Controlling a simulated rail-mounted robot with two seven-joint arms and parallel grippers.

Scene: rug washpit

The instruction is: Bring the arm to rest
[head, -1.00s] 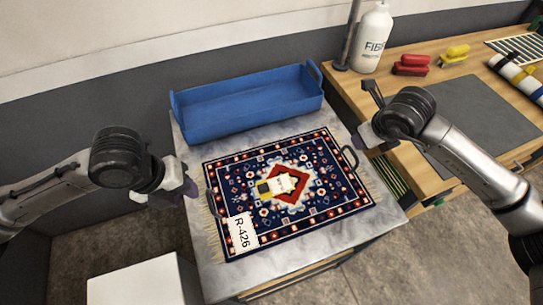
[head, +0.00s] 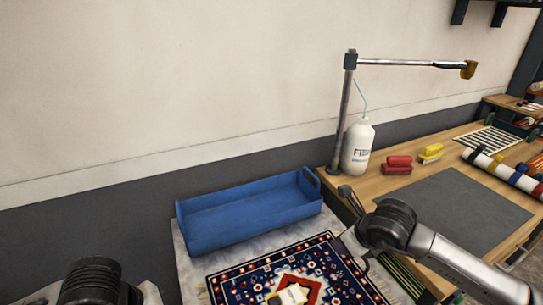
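My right arm comes in from the lower right, and its gripper (head: 350,243) is over the right edge of the patterned rug. I cannot make out whether its fingers are apart or together. The rug (head: 245,287) is dark blue with red and white and lies flat on the pale marble-like table top (head: 190,275); its near part is cut off by the bottom of the picture. A small white and yellow item (head: 292,295) lies on the rug's red centre. Of my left arm only the dark wrist shows at the bottom left; its fingers are out of view.
A blue tub (head: 250,212) stands behind the rug. On the wooden bench (head: 395,182) are a white bottle (head: 358,150), red (head: 398,164) and yellow (head: 430,152) brushes, a grey mat (head: 455,218) and a striped roll (head: 505,175). A metal post (head: 343,110) carries a horizontal arm.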

